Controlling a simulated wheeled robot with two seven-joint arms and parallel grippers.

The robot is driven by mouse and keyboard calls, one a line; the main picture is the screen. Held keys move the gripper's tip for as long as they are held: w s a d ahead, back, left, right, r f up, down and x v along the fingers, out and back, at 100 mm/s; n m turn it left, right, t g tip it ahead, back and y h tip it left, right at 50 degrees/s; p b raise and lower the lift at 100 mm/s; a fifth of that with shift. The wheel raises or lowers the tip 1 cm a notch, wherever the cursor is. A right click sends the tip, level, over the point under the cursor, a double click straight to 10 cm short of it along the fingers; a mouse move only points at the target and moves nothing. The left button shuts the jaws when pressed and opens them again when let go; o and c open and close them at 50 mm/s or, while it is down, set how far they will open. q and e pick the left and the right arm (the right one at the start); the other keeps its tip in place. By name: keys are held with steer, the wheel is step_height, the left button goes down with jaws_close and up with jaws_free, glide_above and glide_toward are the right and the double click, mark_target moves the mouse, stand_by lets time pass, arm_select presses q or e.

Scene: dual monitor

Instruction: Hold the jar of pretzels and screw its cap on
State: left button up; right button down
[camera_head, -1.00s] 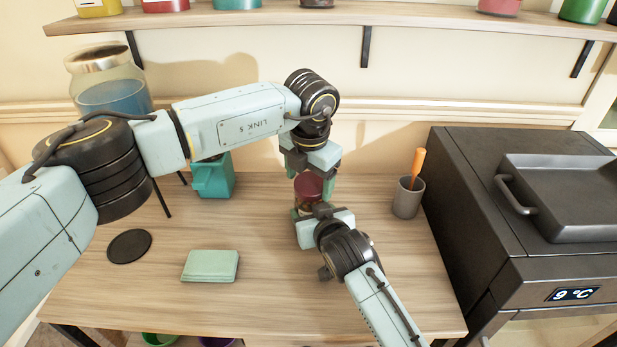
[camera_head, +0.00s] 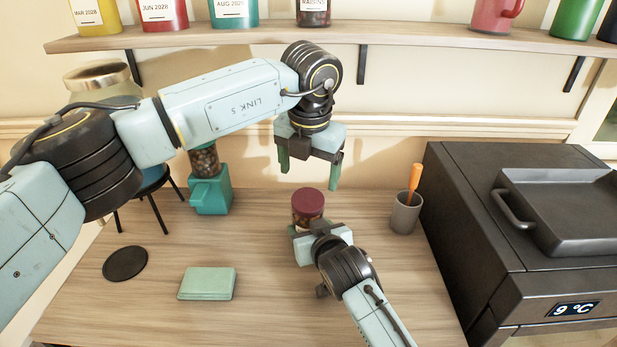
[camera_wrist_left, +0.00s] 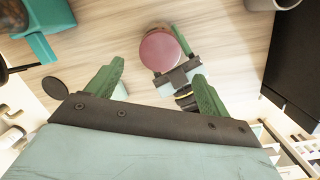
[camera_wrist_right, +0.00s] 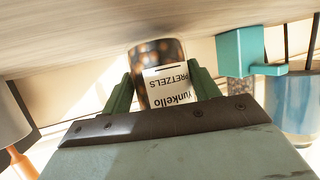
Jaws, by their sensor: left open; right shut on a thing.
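The jar of pretzels (camera_wrist_right: 165,85) stands upright on the table, with its pretzel label facing my right gripper in the right wrist view. Its dark red cap (camera_head: 307,202) sits on top of the jar; how tightly it is seated cannot be told. My right gripper (camera_wrist_right: 162,88) is shut on the jar's sides, low near the table. My left gripper (camera_head: 309,177) is open and empty, pointing down above the cap and apart from it. The left wrist view shows the cap (camera_wrist_left: 160,50) beyond its open fingers (camera_wrist_left: 160,85).
A grey cup with an orange-handled tool (camera_head: 405,212) stands right of the jar, beside a dark oven (camera_head: 520,230). A teal dispenser (camera_head: 210,192) stands at the back left. A black coaster (camera_head: 125,263) and green block (camera_head: 208,283) lie on the left. A shelf (camera_head: 330,40) hangs behind.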

mark_target(307, 199)
arm_select(q)
steer(key=shift+r+n, duration=0.35)
steer(key=shift+n, duration=0.05)
steer(key=shift+w+a+f, duration=0.1)
steer(key=shift+w+f, duration=0.1)
steer(key=shift+f, duration=1.15)
steer(key=shift+w+d+f, duration=0.1)
steer(key=shift+w+f, duration=0.1)
steer(key=shift+f, duration=1.1)
steer(key=shift+w+a+f, duration=0.1)
steer(key=shift+w+f, duration=0.1)
steer(key=shift+f, duration=1.15)
steer(key=c, duration=1)
steer(key=shift+m, duration=1.6)
